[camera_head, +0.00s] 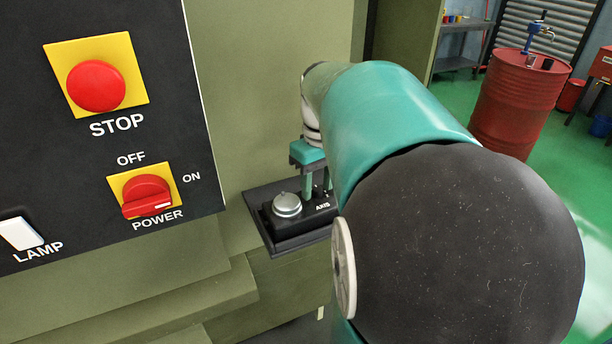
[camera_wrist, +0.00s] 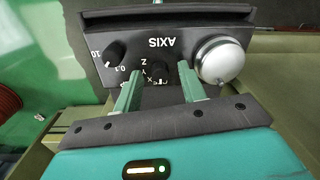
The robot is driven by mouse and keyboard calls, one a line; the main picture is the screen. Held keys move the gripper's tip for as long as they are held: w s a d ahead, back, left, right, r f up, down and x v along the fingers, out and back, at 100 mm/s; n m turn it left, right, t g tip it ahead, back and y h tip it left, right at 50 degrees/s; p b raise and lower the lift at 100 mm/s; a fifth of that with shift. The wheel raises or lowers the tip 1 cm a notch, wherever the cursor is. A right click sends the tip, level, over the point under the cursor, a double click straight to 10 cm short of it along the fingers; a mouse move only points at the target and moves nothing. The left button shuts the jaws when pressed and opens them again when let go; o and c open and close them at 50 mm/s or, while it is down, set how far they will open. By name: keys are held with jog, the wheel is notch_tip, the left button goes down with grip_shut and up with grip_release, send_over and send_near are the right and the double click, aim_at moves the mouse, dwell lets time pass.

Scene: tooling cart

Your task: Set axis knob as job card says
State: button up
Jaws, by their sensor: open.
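The black axis knob (camera_wrist: 159,74) is on a dark control box (camera_wrist: 186,22) marked AXIS, which appears upside down in the wrist view. Letters including X, Y and Z ring the knob; I cannot read its setting clearly. My gripper (camera_wrist: 157,82) is open, with one green finger on each side of the knob; I cannot tell whether either touches it. In the head view, my gripper (camera_head: 318,184) points down over the box (camera_head: 318,219), and the knob is hidden there. No job card is in view.
Beside the axis knob are a silver dial (camera_wrist: 219,60) and a second black knob (camera_wrist: 114,52) marked 10 and 0.1. The box sits on a dark shelf (camera_head: 284,245). Left of it is a panel with a red STOP button (camera_head: 96,85) and POWER switch (camera_head: 147,196).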

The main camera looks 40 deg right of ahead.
grip_shut()
jog(key=m, duration=0.3)
jog(key=shift+m, duration=0.3)
jog(key=m, duration=0.4)
jog(key=shift+r+m, duration=0.1)
jog(key=shift+m, duration=0.2)
jog(key=m, duration=0.3)
jog(key=shift+m, duration=2.3)
